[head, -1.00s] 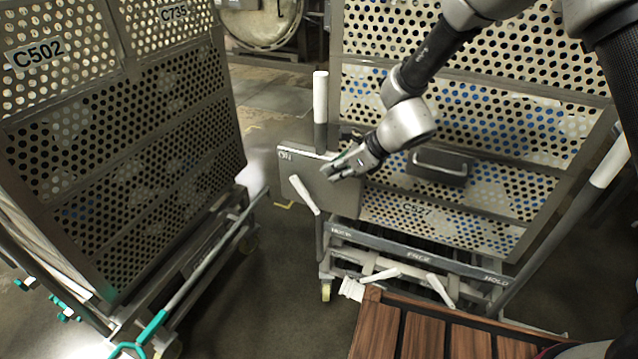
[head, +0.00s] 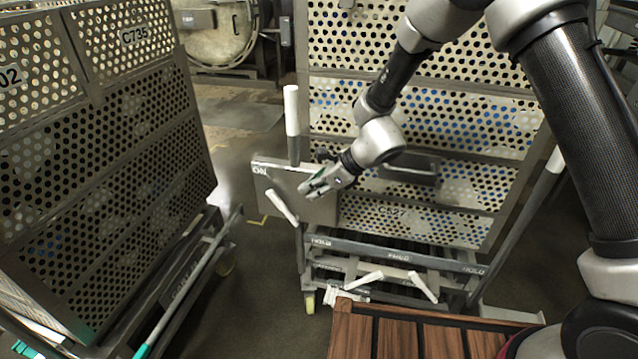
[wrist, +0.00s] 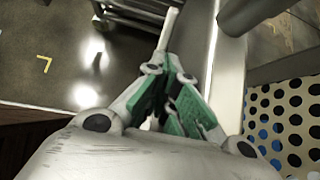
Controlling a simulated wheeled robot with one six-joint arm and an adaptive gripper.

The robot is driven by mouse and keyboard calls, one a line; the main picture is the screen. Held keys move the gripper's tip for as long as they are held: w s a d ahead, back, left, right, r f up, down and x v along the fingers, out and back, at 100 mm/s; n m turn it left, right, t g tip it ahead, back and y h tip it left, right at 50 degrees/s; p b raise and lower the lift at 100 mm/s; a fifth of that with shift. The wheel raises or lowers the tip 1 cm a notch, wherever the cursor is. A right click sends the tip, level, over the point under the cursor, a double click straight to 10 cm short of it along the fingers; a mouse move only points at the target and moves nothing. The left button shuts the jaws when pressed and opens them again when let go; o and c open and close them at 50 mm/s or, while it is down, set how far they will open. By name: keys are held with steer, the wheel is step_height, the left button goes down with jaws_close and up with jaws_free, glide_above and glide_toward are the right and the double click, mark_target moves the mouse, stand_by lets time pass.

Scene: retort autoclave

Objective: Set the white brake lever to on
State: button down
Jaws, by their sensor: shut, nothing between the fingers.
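The white brake lever (head: 282,206) is on a grey plate (head: 265,182) at the left edge of the right-hand perforated cart. The plate's upper left corner is marked ON. The lever slants from upper left to lower right. My gripper (head: 305,191) is shut and empty, in front of the plate, to the right of the lever and a little above its lower end. In the wrist view my gripper (wrist: 165,62) has its green-padded fingers together, and a white rod (wrist: 170,26) shows just beyond the tips. I cannot tell whether they touch.
The right cart (head: 420,60) has a lower rail (head: 400,254) marked HOLD and FREE, with two other white levers (head: 364,281) (head: 424,287) below. A white upright handle (head: 292,115) rises above the plate. Another perforated cart (head: 110,150) stands left. Open floor lies between the carts.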

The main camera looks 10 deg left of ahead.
mark_target(282, 202)
steer(key=x, duration=0.7)
steer(key=shift+a+r, duration=0.2)
steer(key=shift+r, duration=0.05)
steer(key=shift+a+f, duration=0.15)
steer(key=shift+a, duration=0.1)
steer(key=shift+a, duration=0.1)
steer(key=shift+w+a+f, duration=0.1)
steer(key=shift+a+f, duration=0.2)
steer(key=shift+a, duration=0.5)
